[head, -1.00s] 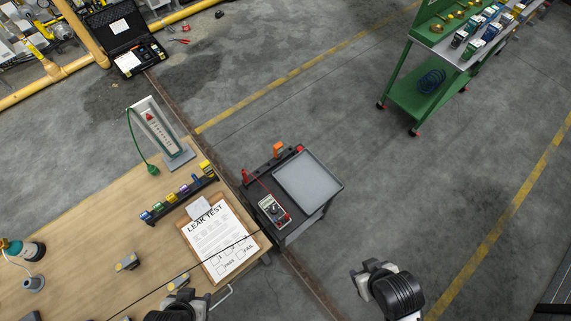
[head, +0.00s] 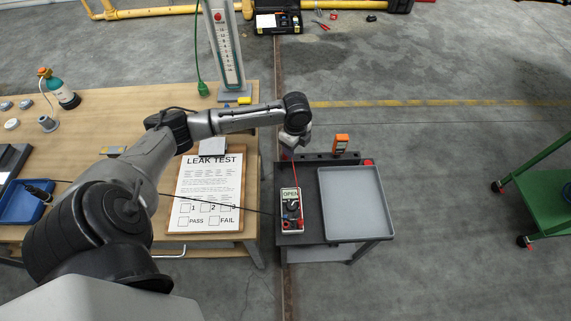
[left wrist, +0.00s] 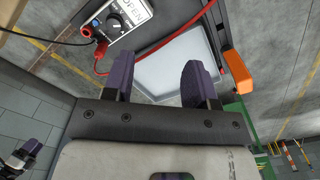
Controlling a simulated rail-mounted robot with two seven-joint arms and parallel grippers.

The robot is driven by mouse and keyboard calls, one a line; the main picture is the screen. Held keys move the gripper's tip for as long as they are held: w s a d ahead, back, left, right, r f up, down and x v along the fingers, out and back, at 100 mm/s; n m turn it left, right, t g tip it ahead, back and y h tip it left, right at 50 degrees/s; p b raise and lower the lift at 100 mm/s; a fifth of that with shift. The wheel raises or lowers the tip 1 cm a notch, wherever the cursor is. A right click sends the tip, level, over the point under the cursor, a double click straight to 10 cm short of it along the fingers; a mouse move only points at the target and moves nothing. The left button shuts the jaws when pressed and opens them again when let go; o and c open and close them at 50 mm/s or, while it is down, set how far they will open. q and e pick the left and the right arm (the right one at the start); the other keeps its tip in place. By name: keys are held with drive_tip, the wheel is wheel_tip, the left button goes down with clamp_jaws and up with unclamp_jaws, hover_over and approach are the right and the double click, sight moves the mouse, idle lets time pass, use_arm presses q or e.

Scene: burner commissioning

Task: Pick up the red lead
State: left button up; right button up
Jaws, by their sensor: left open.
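The multimeter (head: 292,213) lies on the dark cart (head: 319,242), its display reading OPEN. The red lead (head: 294,172) rises from near the meter toward my left gripper (head: 293,144), which is over the cart's back left part, fingers mostly hidden there. In the left wrist view the red lead (left wrist: 160,45) runs from the meter (left wrist: 118,22) in a curve beyond my fingertips. The left gripper (left wrist: 157,78) is open, with nothing visible between its dark purple fingers. Whether the lead's far end sits in a holder is hidden.
A grey tray (head: 351,205) fills the cart's right side, and an orange device (head: 341,143) stands at its back edge. The leak test clipboard (head: 240,222) lies on the wooden table (head: 95,110). A black lead (head: 255,211) crosses it. A green cart (head: 545,200) is at right.

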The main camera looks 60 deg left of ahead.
use_arm(q)
drive_tip(key=w+a+b, duration=0.2)
drive_tip(key=a+b, duration=0.3)
drive_tip(key=a, duration=0.4)
wheel_tip(320, 180, down, 6)
drive_tip(key=shift+b, duration=0.85)
drive_tip(key=shift+f+b, duration=0.45)
drive_tip(key=shift+f, duration=0.95)
wheel_tip(320, 180, down, 6)
drive_tip(key=shift+b, duration=1)
use_arm(e)
wheel_tip(320, 180, down, 12)
drive_tip(key=shift+d+r, duration=0.15)
drive_tip(key=shift+r, duration=0.1)
